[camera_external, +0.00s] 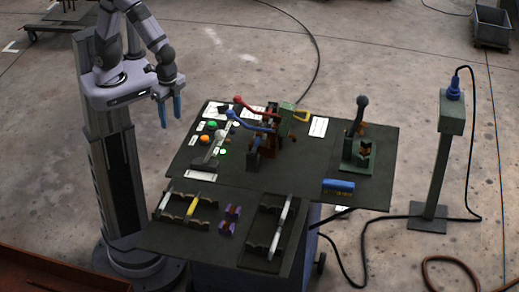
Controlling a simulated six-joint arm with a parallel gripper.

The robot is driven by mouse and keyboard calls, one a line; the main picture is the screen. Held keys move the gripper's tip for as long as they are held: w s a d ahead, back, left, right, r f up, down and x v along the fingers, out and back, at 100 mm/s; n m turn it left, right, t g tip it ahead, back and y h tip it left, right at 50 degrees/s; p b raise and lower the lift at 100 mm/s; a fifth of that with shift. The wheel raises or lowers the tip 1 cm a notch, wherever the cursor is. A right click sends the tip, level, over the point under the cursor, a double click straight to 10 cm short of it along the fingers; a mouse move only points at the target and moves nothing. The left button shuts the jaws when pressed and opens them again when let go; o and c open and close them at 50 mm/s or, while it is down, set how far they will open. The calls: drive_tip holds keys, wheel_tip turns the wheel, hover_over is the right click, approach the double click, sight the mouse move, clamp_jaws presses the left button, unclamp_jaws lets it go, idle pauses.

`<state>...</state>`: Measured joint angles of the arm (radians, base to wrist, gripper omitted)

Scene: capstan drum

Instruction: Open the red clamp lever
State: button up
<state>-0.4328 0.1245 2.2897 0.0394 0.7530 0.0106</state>
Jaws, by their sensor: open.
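My gripper (170,110) has blue fingertips pointing down. It is open and empty, in the air to the left of the panel. It is apart from the red lever. A blue lever (250,122) lies just in front of the red one and partly hides the mechanism.
Coloured buttons (205,139) and a pale-handled lever (207,158) are on the panel's left. A green block (286,119) with a yellow handle stands behind the mechanism. A tall black-knobbed lever (358,115) stands right. Racks (262,240) holding rods are in front.

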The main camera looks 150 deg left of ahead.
drive_tip(key=s+d+m, duration=0.4)
drive_tip(key=d, duration=0.9)
drive_tip(key=shift+s+r+m, duration=0.2)
drive_tip(key=shift+r+m, duration=0.1)
drive_tip(key=shift+r, duration=0.05)
drive_tip(key=w+a+r+n, duration=0.1)
drive_tip(key=w+a+n, duration=0.4)
drive_tip(key=w+a, duration=0.3)
drive_tip(key=n+t+b, duration=0.2)
drive_tip(key=n+t, duration=0.1)
drive_tip(key=n, duration=0.8)
hover_over(237, 98)
drive_tip(key=s+a, duration=0.1)
drive_tip(key=s, duration=0.1)
drive_tip(key=shift+s+r+h, duration=0.15)
drive_tip(key=shift+r+h, duration=0.05)
drive_tip(key=shift+h, duration=0.1)
drive_tip(key=shift+p+x, duration=1.2)
drive_tip(key=shift+x, duration=2.45)
